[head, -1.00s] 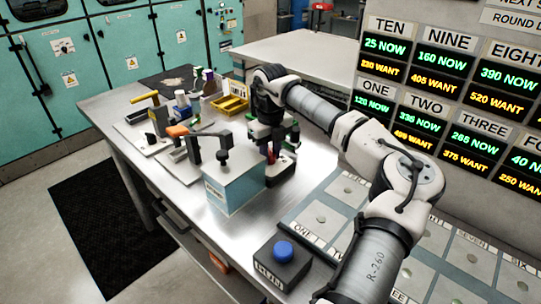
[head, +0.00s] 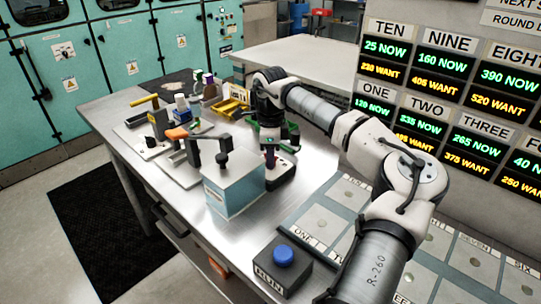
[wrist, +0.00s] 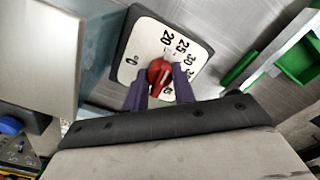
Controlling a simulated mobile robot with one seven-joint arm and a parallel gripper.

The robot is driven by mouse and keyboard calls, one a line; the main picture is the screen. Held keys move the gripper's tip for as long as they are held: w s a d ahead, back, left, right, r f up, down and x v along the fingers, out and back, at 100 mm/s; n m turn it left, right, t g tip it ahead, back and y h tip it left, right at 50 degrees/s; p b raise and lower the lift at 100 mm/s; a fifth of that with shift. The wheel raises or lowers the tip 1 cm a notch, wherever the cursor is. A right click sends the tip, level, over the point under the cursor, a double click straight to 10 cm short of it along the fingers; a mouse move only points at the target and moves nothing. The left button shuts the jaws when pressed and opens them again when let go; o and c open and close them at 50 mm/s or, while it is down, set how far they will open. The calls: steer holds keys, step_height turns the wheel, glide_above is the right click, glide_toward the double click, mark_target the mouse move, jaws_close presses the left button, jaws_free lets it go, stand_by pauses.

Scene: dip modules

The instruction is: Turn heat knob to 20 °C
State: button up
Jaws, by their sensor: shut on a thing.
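The heat knob (wrist: 157,71) is red and sits on a white dial plate (wrist: 136,58) with black numbers, among them 20, 25 and 30. The plate is on a dark-edged unit that also shows in the head view (head: 285,171). A pale mark at the knob's upper edge lies near the 20 and 25; its exact reading is unclear. My gripper (wrist: 160,84) has its two purple fingers shut on the knob from both sides. In the head view my gripper (head: 269,150) is over the unit and the knob is mostly hidden.
A blue RUN button (head: 284,255) is at the front. A clamp with an orange handle (head: 177,134) is to the left, and a yellow tray (head: 232,107) behind. A green part (wrist: 299,62) lies right of the dial.

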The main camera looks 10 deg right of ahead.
steer(key=shift+r+n, duration=0.15)
steer(key=shift+n, duration=0.85)
steer(key=o, duration=1)
step_height(320, 180, up, 14)
steer(key=b, duration=0.2)
steer(key=shift+s+f, duration=0.1)
steer(key=shift+f, duration=0.15)
